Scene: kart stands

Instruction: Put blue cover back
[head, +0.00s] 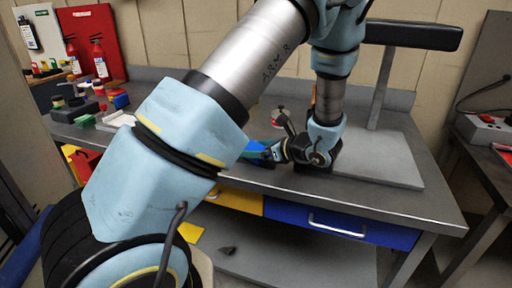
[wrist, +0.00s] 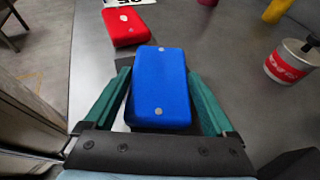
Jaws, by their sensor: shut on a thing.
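The blue cover (wrist: 160,88) is a rounded rectangular block with two small grey studs on its top. In the wrist view it sits between the two green fingers of my gripper (wrist: 163,92), which are shut on its sides. A pale surface shows just below its left edge; I cannot tell whether the cover touches it. In the head view the blue cover (head: 253,150) shows only in part, behind my arm, and my gripper (head: 276,152) is close above the grey workbench (head: 395,185).
A red cover (wrist: 125,27) lies just beyond the blue one. A red and white can (wrist: 292,60) stands to the right, with yellow objects (wrist: 277,10) behind it. The bench's left edge drops to the floor. A raised grey plate (head: 385,160) lies on the bench's right.

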